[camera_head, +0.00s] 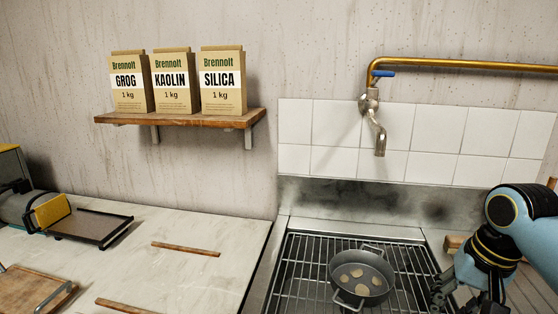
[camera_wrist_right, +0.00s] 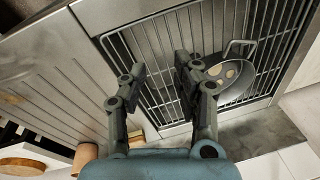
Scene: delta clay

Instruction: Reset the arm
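My right arm comes in at the right edge of the head view, and its dark right gripper (camera_head: 462,292) points down at the right side of the sink grid. In the right wrist view the gripper (camera_wrist_right: 160,68) has its two fingers apart with nothing between them, over the metal grid. A grey two-handled pan (camera_head: 345,300) holding several pale round pieces stands on the grid, left of the gripper in the head view. The pan (camera_wrist_right: 238,88) lies beyond the right-hand finger in the wrist view. My left gripper does not show.
A brass pipe with a tap (camera_head: 379,135) hangs over the sink grid (camera_head: 300,265). A shelf (camera_head: 190,119) holds GROG, KAOLIN and SILICA bags. The pale counter (camera_head: 200,270) carries two wooden sticks, a dark tray (camera_head: 95,228) and a grey-and-yellow machine (camera_head: 40,210).

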